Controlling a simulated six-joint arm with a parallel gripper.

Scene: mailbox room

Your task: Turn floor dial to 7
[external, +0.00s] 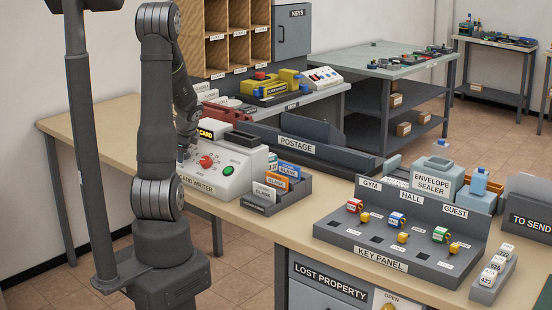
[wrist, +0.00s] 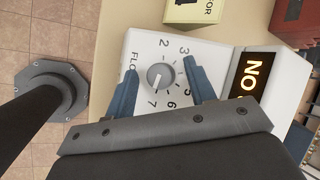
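The floor dial is a grey round knob (wrist: 160,76) on a white panel (wrist: 142,46) in the wrist view. Black numbers, including 2, 3, 5, 6 and 7, ring it, and "FLO..." is printed at its left. A pale mark shows on the knob's lower left, but I cannot tell for sure which number it points to. My gripper (wrist: 162,63) is open, with one blue finger on each side of the knob. I see gaps between fingers and knob. In the external view my arm hides the dial and most of the gripper, beside the white card writer (external: 228,178).
A lit "NO..." sign (wrist: 250,76) is right of the dial, and a cream box (wrist: 194,10) lies beyond it. In the external view, a card rack (external: 272,190) stands right of the card writer. The key panel (external: 400,240) is farther right on the bench.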

